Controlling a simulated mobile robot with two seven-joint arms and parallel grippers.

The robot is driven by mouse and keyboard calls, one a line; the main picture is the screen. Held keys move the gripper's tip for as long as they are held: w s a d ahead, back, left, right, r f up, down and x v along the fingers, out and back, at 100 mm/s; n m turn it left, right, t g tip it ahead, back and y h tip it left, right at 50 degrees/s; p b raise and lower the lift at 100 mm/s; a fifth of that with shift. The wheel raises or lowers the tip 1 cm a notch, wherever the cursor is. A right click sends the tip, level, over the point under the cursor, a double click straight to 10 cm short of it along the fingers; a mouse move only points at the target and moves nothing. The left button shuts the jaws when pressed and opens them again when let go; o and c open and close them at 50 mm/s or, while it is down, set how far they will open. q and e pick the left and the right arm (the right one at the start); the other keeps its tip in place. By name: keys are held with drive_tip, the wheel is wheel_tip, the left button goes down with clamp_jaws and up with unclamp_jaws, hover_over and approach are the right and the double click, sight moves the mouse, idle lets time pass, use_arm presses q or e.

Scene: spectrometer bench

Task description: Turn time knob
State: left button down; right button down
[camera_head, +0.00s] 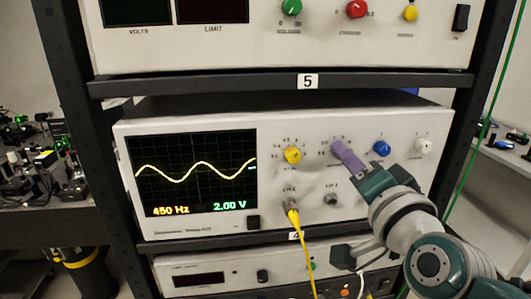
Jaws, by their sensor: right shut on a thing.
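The oscilloscope (284,215) sits on the middle rack shelf. Its screen (196,170) shows a yellow wave with 450 Hz and 2.00 V. A row of knobs lies right of the screen: a yellow knob (292,155), then one covered by my gripper, a blue knob (382,148) and a white knob (423,146). The knob labels are too small to read. My right gripper (338,148) comes from the lower right, its purple fingers shut on the second knob from the left. The fingers mostly hide that knob. My left gripper is not in view.
A yellow cable (302,250) hangs from the left connector below the knobs. Instruments above (270,48) and below (215,262) share the rack. Black rack posts (78,120) stand at both sides. A green cable (485,130) runs at the right.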

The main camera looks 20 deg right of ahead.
idle(0.4)
drive_tip(key=c, duration=0.7)
unclamp_jaws()
drive_tip(key=b+v, duration=0.2)
drive_tip(key=v, duration=0.8)
